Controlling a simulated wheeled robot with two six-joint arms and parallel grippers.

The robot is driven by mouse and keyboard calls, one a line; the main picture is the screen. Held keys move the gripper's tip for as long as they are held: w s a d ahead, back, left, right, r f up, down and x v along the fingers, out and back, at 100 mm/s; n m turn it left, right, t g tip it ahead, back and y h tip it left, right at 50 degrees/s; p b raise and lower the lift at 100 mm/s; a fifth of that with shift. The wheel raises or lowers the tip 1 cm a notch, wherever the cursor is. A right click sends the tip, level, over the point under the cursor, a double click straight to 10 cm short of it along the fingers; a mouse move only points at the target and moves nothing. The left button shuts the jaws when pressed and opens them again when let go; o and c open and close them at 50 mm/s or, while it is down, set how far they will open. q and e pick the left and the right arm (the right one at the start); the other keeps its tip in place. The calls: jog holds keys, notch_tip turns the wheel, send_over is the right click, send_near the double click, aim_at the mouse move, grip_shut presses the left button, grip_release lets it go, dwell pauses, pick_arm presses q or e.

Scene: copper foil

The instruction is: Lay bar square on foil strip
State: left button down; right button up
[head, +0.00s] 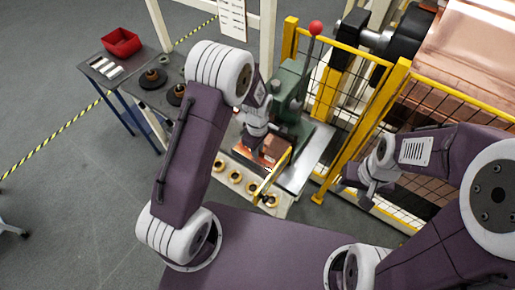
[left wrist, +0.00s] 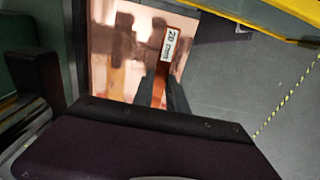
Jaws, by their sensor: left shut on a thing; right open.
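In the left wrist view, an orange bar (left wrist: 159,88) with a white label reading "20 mm" sits between the dark fingers of my left gripper (left wrist: 160,95). The shiny copper foil strip (left wrist: 105,62) lies beneath it and reflects the bar and gripper. I cannot tell whether the bar touches the foil or how square it is. In the head view, my left gripper (head: 262,136) is over the bench by the green press, shut on the bar, and the arm hides part of the foil. My right gripper (head: 372,187) is open and empty, in front of the yellow fence.
A green press (head: 288,85) with a red-knobbed lever stands behind the left gripper. Yellow fence posts (head: 362,135) and a large copper roll (head: 470,50) are at right. Several brass rings (head: 235,177) line the bench front. A red bin (head: 121,42) is far left.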

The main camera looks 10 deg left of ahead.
pick_arm(q)
jog(key=c, duration=1.3)
grip_release()
jog(key=shift+f, duration=0.1)
jog(key=shift+r, duration=0.6)
notch_tip(320, 180, up, 11)
jog(key=shift+r+b, duration=0.1)
jog(key=shift+b, duration=0.45)
